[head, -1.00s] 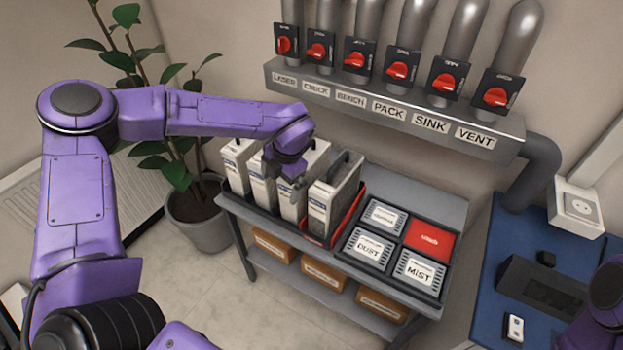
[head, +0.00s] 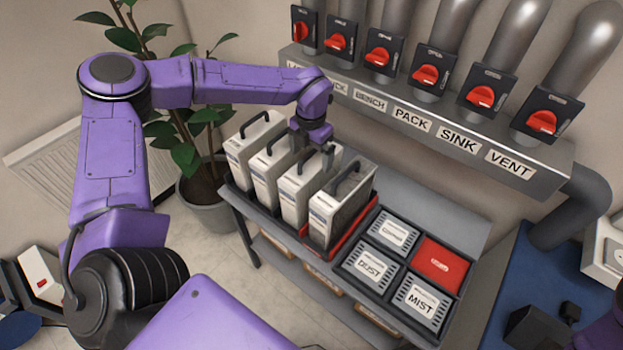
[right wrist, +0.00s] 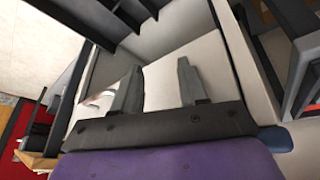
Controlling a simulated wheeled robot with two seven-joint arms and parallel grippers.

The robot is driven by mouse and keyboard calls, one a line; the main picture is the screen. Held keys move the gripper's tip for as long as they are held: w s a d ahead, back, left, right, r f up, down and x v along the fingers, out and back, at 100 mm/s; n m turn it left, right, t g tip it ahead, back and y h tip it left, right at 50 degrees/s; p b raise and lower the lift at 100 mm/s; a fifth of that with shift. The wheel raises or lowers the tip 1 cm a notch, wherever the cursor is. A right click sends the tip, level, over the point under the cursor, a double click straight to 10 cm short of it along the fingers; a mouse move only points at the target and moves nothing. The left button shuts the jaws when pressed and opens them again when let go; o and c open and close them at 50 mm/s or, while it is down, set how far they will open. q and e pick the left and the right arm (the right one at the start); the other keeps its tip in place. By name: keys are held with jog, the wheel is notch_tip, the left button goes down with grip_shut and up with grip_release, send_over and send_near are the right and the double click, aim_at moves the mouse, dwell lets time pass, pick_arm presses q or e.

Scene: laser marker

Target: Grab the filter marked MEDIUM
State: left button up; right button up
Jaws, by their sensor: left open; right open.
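Several white box filters with dark top handles stand upright in a row in a tray (head: 237,196) on the grey cart. They are a leftmost filter (head: 240,163), a second filter (head: 264,183), a third filter (head: 296,203) and a rightmost filter (head: 330,216), which has a grey side and stands in a red-edged slot. Their labels are too small to read, so I cannot tell which is MEDIUM. My left gripper (head: 314,153) is open over the tops of the third and rightmost filters, partly covering them; contact is unclear. My right gripper (right wrist: 157,90) is open and empty in the right wrist view.
A black bin tray (head: 376,284) with DUST, MIST and red compartments lies right of the filters. A duct manifold (head: 400,95) with red knobs hangs behind. A plant (head: 205,185) stands left. A blue bench (head: 515,275) is at the right.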

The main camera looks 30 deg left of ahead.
aim_at(310, 164)
pick_arm(q)
jog(key=f, duration=0.1)
jog(key=f+p, duration=0.1)
jog(key=f, duration=0.2)
jog(key=shift+w+a+f+p, duration=0.1)
jog(key=shift+w+f+p, duration=0.15)
jog(key=shift+p, duration=0.15)
jog(key=shift+s+a+f, duration=0.1)
jog(key=shift+f, duration=0.25)
grip_shut()
jog(key=shift+r, duration=0.1)
